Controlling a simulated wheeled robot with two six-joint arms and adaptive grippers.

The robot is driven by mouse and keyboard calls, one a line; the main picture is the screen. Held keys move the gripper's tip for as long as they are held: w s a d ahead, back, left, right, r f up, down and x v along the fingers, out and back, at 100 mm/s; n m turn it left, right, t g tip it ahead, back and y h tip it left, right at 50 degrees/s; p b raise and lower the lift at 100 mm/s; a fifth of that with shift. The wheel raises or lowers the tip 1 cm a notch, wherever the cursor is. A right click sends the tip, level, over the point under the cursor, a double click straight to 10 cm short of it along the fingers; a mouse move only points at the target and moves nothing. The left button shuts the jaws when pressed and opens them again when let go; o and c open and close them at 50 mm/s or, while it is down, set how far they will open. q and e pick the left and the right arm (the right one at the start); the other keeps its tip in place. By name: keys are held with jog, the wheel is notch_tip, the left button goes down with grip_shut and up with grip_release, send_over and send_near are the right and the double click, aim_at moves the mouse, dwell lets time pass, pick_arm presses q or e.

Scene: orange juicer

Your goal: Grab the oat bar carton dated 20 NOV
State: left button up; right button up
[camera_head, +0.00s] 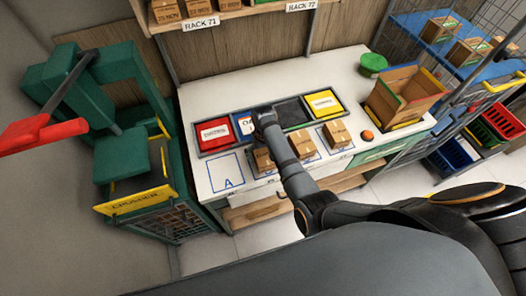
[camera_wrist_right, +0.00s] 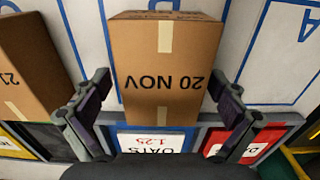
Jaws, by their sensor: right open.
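The carton dated 20 NOV (camera_wrist_right: 168,65) is a brown box with a pale tape strip, its print upside down in the right wrist view. My right gripper (camera_wrist_right: 158,88) is open, with one dark finger to each side of this carton and gaps showing. In the head view my right arm reaches across the table, its gripper (camera_head: 264,115) near the label trays. A carton (camera_head: 262,160) there is partly hidden by my arm. Another carton (camera_wrist_right: 30,70), with a print starting 21, stands left in the wrist view. My left gripper is not in view.
Two more cartons (camera_head: 301,143) and (camera_head: 336,133) stand on the white table (camera_head: 200,110). An open cardboard box (camera_head: 405,95), an orange ball (camera_head: 367,135) and a green round container (camera_head: 373,64) are right. A green crusher (camera_head: 120,160) stands left. Square A (camera_head: 226,173) is empty.

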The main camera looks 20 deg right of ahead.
jog(key=shift+a, duration=0.1)
jog(key=shift+s+r, duration=0.2)
jog(key=shift+s, duration=0.05)
jog(key=shift+c, duration=0.9)
jog(key=shift+s+r, duration=0.2)
jog(key=shift+s, duration=0.2)
jog(key=c, duration=0.5)
jog(key=shift+c, duration=1.1)
jog(key=shift+w+f, duration=0.15)
jog(key=c, duration=0.5)
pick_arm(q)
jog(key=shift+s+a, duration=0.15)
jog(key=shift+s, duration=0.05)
